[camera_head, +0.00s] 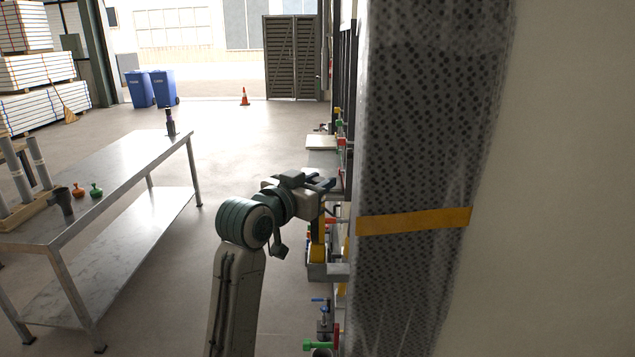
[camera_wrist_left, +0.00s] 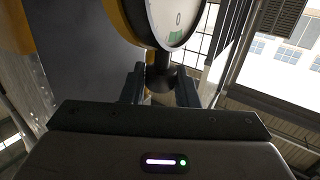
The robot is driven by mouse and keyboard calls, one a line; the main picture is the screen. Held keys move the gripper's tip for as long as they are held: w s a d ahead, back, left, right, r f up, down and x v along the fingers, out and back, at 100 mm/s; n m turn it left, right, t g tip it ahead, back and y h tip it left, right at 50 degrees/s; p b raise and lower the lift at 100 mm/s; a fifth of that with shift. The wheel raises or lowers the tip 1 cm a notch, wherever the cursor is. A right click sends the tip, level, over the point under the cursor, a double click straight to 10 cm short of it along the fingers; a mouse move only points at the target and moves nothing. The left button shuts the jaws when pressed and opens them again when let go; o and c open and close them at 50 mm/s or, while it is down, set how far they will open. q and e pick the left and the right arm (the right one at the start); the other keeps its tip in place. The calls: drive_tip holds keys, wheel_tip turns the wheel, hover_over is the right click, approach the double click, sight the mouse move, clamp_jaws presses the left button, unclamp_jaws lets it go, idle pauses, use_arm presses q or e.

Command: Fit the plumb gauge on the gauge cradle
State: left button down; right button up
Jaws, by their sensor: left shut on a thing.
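My left gripper (camera_head: 328,185) reaches in beside the wrapped column, and its fingers also show in the left wrist view (camera_wrist_left: 160,88). It is shut on the dark stem of the plumb gauge (camera_wrist_left: 178,22), a round white dial with a yellow rim, a 0 and a green patch. The dial's upper part is cut off by the picture edge. In the head view I cannot make out the gauge clearly. A yellow upright piece (camera_head: 317,252) stands on a grey bracket just below the gripper. I cannot tell whether it is the gauge cradle. My right gripper is not in view.
A wrapped dark column with an orange strap (camera_head: 414,221) fills the right side close to my arm. Valves with coloured handles (camera_head: 322,343) line the frame. A metal table (camera_head: 128,165) with small fittings stands at left. The floor between is clear.

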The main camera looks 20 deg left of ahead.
use_arm(q)
drive_tip(key=shift+f, duration=0.5)
drive_tip(key=shift+f+b, duration=0.35)
drive_tip(key=shift+f, duration=0.25)
drive_tip(key=c, duration=1)
unclamp_jaws()
drive_tip(key=shift+c, duration=0.2)
drive_tip(key=b+v, duration=0.3)
drive_tip(key=v, duration=0.8)
drive_tip(key=shift+b, duration=0.35)
